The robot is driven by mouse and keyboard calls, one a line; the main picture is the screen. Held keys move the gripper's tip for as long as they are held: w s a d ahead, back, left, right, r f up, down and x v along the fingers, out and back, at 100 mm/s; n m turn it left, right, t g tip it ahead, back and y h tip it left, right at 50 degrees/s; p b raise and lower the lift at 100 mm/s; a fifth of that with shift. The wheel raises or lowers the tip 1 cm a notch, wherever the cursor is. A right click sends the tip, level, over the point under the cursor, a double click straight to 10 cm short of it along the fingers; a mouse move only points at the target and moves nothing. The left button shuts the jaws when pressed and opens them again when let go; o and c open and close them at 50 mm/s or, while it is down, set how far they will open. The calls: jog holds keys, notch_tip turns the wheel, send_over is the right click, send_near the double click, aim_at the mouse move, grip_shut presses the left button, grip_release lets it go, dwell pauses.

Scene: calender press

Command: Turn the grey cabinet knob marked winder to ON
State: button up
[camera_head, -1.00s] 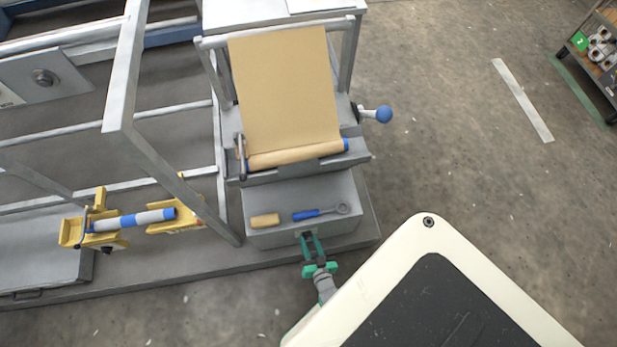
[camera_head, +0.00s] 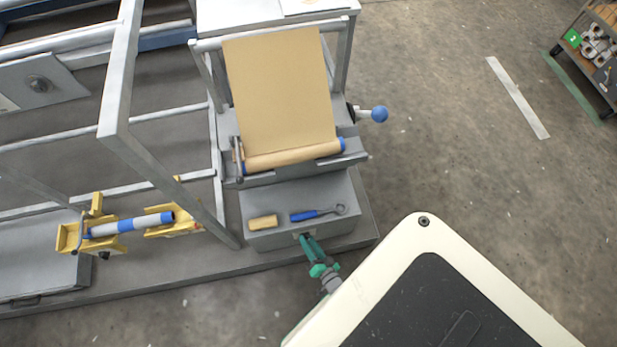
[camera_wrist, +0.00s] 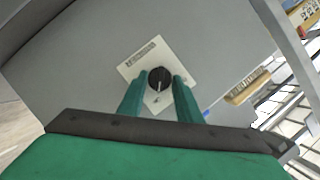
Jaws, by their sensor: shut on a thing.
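The grey cabinet (camera_head: 330,220) stands below the roll of brown sheet, with my green gripper (camera_head: 306,239) at its front face. In the wrist view, a dark round knob (camera_wrist: 159,78) sits on a pale label plate (camera_wrist: 146,55) on the cabinet (camera_wrist: 205,50). In the head view the knob is hidden by the fingers.
A tan block (camera_head: 263,222) and a blue-handled wrench (camera_head: 318,213) lie on the cabinet top. A crank with a blue ball (camera_head: 379,114) sticks out at the right. Yellow brackets (camera_head: 100,235) hold a blue-and-white roller at the left.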

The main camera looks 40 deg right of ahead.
dwell(0.3)
jog(key=o, duration=1)
jog(key=shift+o, duration=0.2)
jog(key=v, duration=1)
jog(key=shift+s+a, duration=0.15)
jog(key=shift+s, duration=0.25)
jog(key=shift+r, duration=0.1)
jog(key=a+r+n+y, duration=0.1)
jog(key=a+r+n, duration=0.3)
jog(key=r, duration=1)
jog(key=w+a+r+n+y, duration=0.1)
jog(key=a+r+n, duration=0.3)
jog(key=a+r, duration=0.4)
jog(key=a+r+n+t+y, duration=0.1)
jog(key=a+r+n, duration=0.3)
jog(key=r, duration=1.7)
jog(key=shift+w+a+n+y, duration=0.2)
jog(key=shift+a+n+y, duration=0.15)
jog(key=shift+a, duration=0.6)
